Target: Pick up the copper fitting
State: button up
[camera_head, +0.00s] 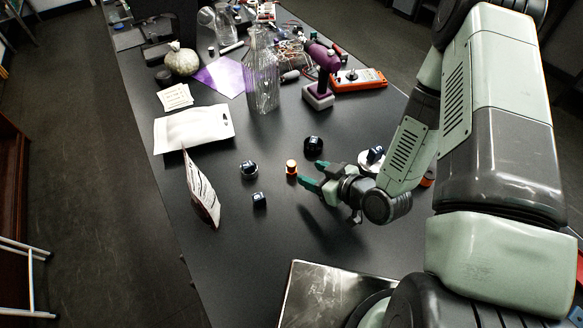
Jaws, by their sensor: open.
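The copper fitting (291,167) is a small orange-copper cylinder standing on the dark table near its middle. My gripper (312,175) is open, with green fingertips pointing left toward the fitting. The fingertips are just to the right of the fitting, and the picture shows nothing between them. Whether they touch the fitting cannot be told from this angle.
Small dark parts (249,168) (259,200) (313,144) lie around the fitting. A white pouch (194,128) and a standing packet (202,190) are to the left. The table front is mostly clear.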

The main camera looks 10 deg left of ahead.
aim_at(294, 165)
jog(key=x, duration=0.3)
jog(key=shift+a+f, duration=0.1)
jog(key=shift+a+r+x, duration=0.1)
jog(key=shift+r+x, duration=0.05)
jog(key=shift+x, duration=0.75)
jog(key=shift+a+r+x, duration=0.1)
jog(key=shift+r+x, duration=0.05)
jog(key=shift+x, duration=0.75)
jog(key=shift+a+r+x, duration=0.15)
jog(key=shift+x, duration=0.8)
grip_shut()
